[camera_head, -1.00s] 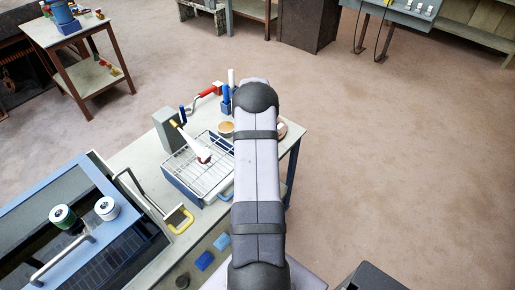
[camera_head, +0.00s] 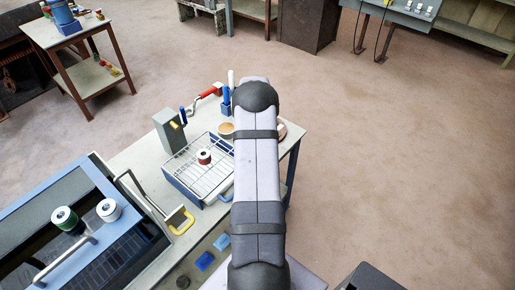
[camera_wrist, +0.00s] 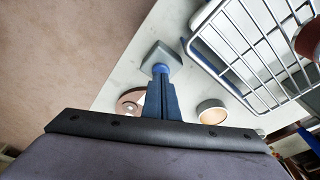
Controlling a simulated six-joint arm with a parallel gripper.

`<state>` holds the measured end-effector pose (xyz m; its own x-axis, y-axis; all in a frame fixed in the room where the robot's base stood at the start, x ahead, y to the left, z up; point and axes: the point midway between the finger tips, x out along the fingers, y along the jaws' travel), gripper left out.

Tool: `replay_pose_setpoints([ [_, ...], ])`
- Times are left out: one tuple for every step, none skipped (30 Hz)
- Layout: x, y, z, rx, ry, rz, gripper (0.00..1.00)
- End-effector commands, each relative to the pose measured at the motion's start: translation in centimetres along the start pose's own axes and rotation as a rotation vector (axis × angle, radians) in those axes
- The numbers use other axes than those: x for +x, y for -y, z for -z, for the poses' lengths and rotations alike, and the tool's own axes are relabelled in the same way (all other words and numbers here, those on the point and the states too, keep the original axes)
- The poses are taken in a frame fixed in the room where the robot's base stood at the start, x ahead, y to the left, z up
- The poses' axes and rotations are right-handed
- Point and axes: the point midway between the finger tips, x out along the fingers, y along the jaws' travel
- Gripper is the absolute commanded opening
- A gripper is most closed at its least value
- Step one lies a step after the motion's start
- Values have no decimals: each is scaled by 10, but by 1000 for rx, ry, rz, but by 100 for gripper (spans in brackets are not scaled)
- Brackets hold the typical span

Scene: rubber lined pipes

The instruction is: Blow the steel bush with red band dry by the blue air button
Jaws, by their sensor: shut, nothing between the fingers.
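The steel bush with red band (camera_head: 204,157) stands on the white wire rack (camera_head: 213,180) over a blue tray, below a grey blower post (camera_head: 166,131). In the wrist view the bush (camera_wrist: 309,42) is cut off at the right edge. The blue air button (camera_wrist: 160,68) sits on a grey block (camera_wrist: 157,55) on the bench top. My gripper (camera_wrist: 160,80) is shut and empty, its fingertips right at the button. I cannot tell whether they touch it. In the head view my arm hides the gripper and the button.
A red-handled tool (camera_head: 207,93) and a blue and white holder (camera_head: 228,97) are at the bench's back. A lidded blue tank with a green-banded (camera_head: 64,217) and a white bush (camera_head: 108,209) is at left.

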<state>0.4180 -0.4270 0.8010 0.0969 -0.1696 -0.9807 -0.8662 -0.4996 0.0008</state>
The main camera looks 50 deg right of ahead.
Motion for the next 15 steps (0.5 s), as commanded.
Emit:
replay_pose_setpoints([
  [-7,0,2,0,-1,0,0],
  [-9,0,2,0,-1,0,0],
  [-12,0,3,0,-2,1,0],
  [-14,0,3,0,-2,1,0],
  [-16,0,4,0,-2,1,0],
  [-19,0,5,0,-3,1,0],
  [-22,0,5,0,-3,1,0],
  [-24,0,6,0,-3,1,0],
  [-27,0,6,0,-3,1,0],
  [-29,0,7,0,-3,1,0],
  [-31,0,7,0,-3,1,0],
  [-34,0,8,0,-3,1,0],
  [-36,0,8,0,-3,1,0],
  [-38,0,8,0,-3,1,0],
  [-41,0,9,0,-3,1,0],
])
